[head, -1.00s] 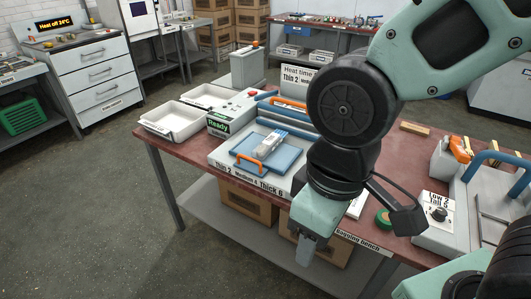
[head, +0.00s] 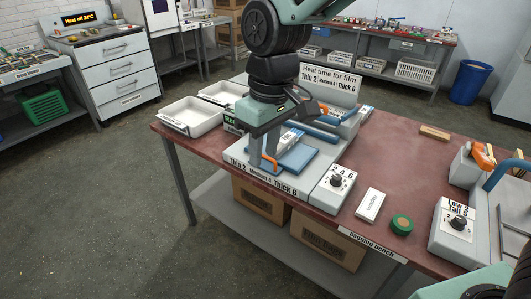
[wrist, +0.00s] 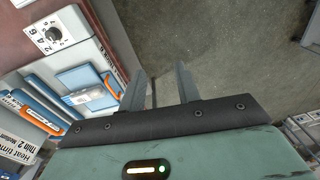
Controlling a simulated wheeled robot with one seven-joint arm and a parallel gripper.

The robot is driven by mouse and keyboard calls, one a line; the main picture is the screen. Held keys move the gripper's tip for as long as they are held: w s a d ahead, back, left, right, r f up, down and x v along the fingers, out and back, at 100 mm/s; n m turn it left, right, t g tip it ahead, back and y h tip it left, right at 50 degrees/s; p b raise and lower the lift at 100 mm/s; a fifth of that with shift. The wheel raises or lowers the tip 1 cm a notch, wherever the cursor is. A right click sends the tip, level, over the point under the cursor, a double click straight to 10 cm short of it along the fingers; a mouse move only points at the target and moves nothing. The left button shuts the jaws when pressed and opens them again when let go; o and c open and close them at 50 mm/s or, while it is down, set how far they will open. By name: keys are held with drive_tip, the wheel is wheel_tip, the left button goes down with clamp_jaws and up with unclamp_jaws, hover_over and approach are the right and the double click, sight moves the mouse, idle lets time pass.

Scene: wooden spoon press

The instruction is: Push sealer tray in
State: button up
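The sealer (head: 232,158) is a pale grey machine on the bench. Its blue tray (head: 299,157) is out at the front, with an orange handle (head: 268,164) on its outer edge. In the wrist view the tray (wrist: 70,77) holds a pale packet (wrist: 77,98), and the handle (wrist: 111,86) is just left of my left finger. My gripper (wrist: 161,72) is open and empty, its fingers pointing over the floor beyond the handle. In the head view my gripper hangs close to the handle and hides part of the tray; contact cannot be told.
A dial box (head: 334,188) stands right of the tray, and a sign (head: 330,80) above the sealer gives heat times for film. White bins (head: 188,117) are to the left. A white box (head: 370,204) and a green roll (head: 402,224) lie to the right. The floor in front is clear.

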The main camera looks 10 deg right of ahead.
sight(265, 156)
drive_tip(key=w+d+f+t+h, duration=0.1)
drive_tip(key=w+f, duration=0.1)
drive_tip(key=w, duration=0.9)
drive_tip(key=w+d+f+t+h, duration=0.1)
drive_tip(key=w+f+h, duration=0.1)
drive_tip(key=w, duration=1)
drive_tip(key=shift+n, duration=0.3)
drive_tip(key=p+x, duration=0.1)
drive_tip(key=x, duration=0.4)
drive_tip(key=p+x, duration=0.1)
drive_tip(key=x, duration=1.1)
drive_tip(key=shift+s+a+f+p, duration=0.1)
drive_tip(key=shift+s+f+p, duration=0.15)
drive_tip(key=shift+s+p, duration=0.15)
clamp_jaws()
drive_tip(key=w+d+b, duration=0.2)
drive_tip(key=w+d, duration=0.2)
drive_tip(key=shift+w+d+f+b, duration=0.1)
drive_tip(key=shift+w+d+b, duration=0.25)
drive_tip(key=shift+d, duration=0.05)
drive_tip(key=shift+w+d+r, duration=0.25)
drive_tip(key=shift+w+d, duration=0.05)
drive_tip(key=shift+d, duration=0.05)
